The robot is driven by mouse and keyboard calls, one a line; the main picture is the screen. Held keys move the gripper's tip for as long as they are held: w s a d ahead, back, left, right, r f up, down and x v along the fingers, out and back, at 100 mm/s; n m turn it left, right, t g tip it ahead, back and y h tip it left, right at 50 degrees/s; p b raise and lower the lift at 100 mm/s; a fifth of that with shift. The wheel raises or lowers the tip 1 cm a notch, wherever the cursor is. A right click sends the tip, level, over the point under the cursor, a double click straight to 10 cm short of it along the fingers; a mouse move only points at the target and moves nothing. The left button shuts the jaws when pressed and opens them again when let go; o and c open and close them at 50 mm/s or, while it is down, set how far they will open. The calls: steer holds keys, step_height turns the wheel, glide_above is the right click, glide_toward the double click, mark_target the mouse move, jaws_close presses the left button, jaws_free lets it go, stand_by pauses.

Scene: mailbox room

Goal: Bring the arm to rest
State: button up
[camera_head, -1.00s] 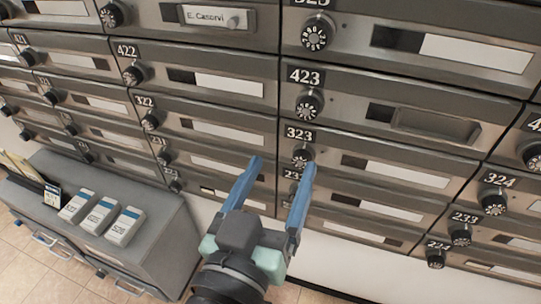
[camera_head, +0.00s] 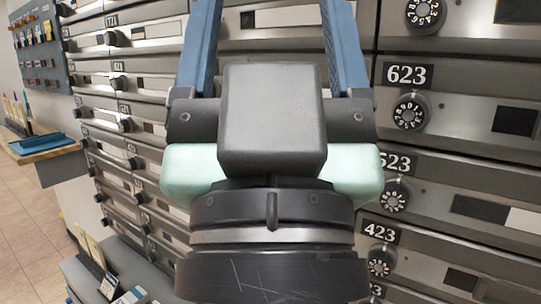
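My gripper (camera_head: 268,60) fills the middle of the head view, large and close to the camera. Its two blue fingers point up and stand wide apart, and their tips are cut off by the top edge. Nothing shows between the fingers except the mailbox front behind them. The gripper body hides part of the mailbox wall (camera_head: 455,140). Whether the fingers touch the wall cannot be told.
Mailboxes with round dials, such as the one marked 623 (camera_head: 409,110), cover the right and middle. A grey cabinet (camera_head: 80,275) stands at lower left. A wooden counter (camera_head: 45,150) and a key board (camera_head: 42,45) are at far left, with open tiled floor (camera_head: 22,215) below.

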step_height(320, 180, up, 25)
steer(key=p, duration=2.3)
steer(key=shift+f, duration=0.2)
steer(key=shift+a, duration=0.1)
